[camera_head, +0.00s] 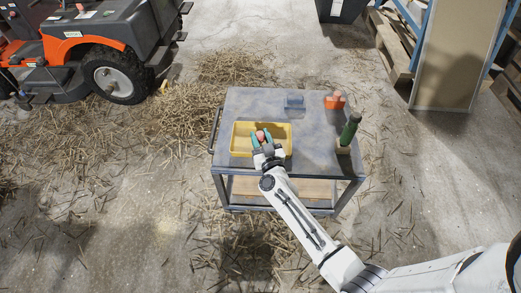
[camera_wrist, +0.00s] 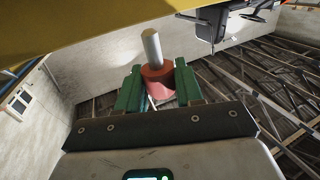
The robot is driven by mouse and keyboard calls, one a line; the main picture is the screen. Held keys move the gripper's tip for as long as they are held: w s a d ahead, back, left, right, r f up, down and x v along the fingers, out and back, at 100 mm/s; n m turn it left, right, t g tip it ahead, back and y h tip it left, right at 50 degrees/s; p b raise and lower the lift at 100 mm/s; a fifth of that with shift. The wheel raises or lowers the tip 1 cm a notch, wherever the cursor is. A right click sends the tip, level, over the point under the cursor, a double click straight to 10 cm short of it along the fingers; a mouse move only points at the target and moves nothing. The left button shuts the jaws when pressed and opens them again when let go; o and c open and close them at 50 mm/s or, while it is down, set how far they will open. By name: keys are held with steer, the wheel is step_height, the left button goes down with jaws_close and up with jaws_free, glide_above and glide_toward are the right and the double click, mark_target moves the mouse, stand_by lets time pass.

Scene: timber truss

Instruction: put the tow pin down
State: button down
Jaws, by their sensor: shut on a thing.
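The tow pin (camera_wrist: 153,62) has a red collar and a pale metal shaft. My gripper (camera_wrist: 158,88) is shut on its red part between the green fingers, and the shaft sticks out past the fingertips. In the head view, my gripper (camera_head: 261,138) is over the yellow tray (camera_head: 240,127) on the cart, with the red of the tow pin (camera_head: 260,135) showing between the fingers. I cannot tell whether the pin touches the tray floor. A yellow surface (camera_wrist: 130,20) crosses the top of the wrist view, close to the shaft.
The grey cart top (camera_head: 315,160) also holds a blue item (camera_head: 294,101), an orange holder (camera_head: 334,102) and a green-handled thing (camera_head: 350,128) at the right edge. An orange mower (camera_head: 90,45) stands at left. Straw (camera_head: 190,110) litters the floor. Pallets (camera_head: 390,45) stand at the right.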

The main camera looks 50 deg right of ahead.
steer(key=shift+s+a+f, duration=0.15)
steer(key=shift+f, duration=0.15)
steer(key=f+b, duration=0.3)
steer(key=shift+s+a+f, duration=0.15)
steer(key=shift+a+f, duration=0.05)
steer(key=shift+f, duration=0.1)
steer(key=shift+r, duration=0.1)
steer(key=c, duration=0.7)
jaws_free()
